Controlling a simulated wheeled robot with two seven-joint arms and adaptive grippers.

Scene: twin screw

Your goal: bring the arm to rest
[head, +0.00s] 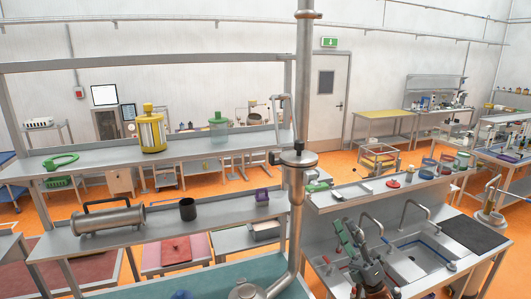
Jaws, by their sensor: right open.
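My right gripper (352,234) shows in the lower right of the head view, grey with green parts, pointing up. It is open, and I see nothing held between its fingers. It appears in front of the sink bench, apart from the steel pipe to its left. My left gripper is not in view.
A vertical steel pipe (304,90) with a flange stands near the middle. Left is a shelf rack with a yellow-lidded canister (151,133), a green clamp ring (61,161), a steel cylinder (108,221) and a dark cup (188,209). A sink (418,258) lies right.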

